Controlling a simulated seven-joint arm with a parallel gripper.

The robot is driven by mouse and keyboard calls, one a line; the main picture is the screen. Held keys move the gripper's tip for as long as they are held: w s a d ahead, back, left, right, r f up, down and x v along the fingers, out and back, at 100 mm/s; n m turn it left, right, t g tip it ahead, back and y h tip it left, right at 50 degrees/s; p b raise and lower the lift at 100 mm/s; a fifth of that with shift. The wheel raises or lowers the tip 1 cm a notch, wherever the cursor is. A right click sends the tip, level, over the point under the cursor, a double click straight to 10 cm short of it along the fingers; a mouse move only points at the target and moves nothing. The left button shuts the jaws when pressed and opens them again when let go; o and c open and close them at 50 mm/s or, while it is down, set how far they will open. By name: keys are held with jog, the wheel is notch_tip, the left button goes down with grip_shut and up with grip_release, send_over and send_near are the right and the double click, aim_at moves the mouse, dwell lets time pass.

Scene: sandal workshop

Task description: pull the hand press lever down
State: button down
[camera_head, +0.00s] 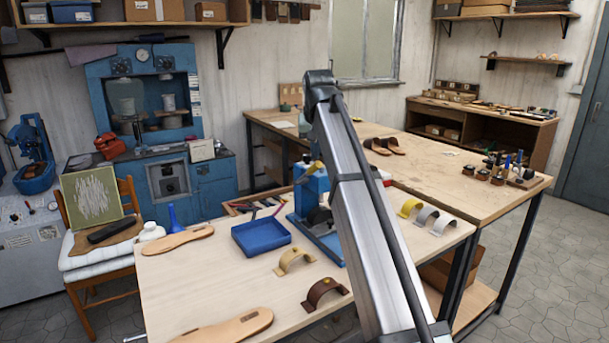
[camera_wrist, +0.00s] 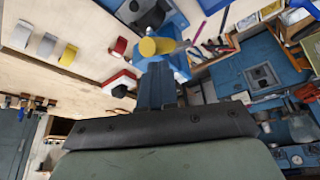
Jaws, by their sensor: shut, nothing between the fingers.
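The blue hand press (camera_head: 312,190) stands on the workbench, partly hidden behind my arm in the head view. Its lever has a yellow grip (camera_head: 317,167), which sticks up at a slant beside the press top. In the wrist view the yellow grip (camera_wrist: 150,46) lies just beyond my fingertips, with blue parts of the press (camera_wrist: 180,66) around it. My gripper (camera_wrist: 157,68) is shut and empty, its fingers pointing toward the grip. I cannot tell whether the fingertips touch it. My gripper is hidden in the head view.
A blue tray (camera_head: 262,236) lies left of the press. Brown (camera_head: 325,292) and tan straps (camera_head: 295,260) stand in front; yellow, grey and white straps stand to the right. Sandal soles (camera_head: 178,240) lie at the left. Tools lie in a wooden tray (camera_head: 240,208) behind.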

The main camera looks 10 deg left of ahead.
aim_at(317, 169)
jog(key=shift+f, duration=0.1)
dwell(0.6)
jog(key=shift+f, duration=1.2)
jog(key=shift+s+d+f, duration=0.2)
jog(key=shift+f, duration=0.3)
jog(key=shift+s+d+f, duration=0.15)
jog(key=shift+f, duration=0.4)
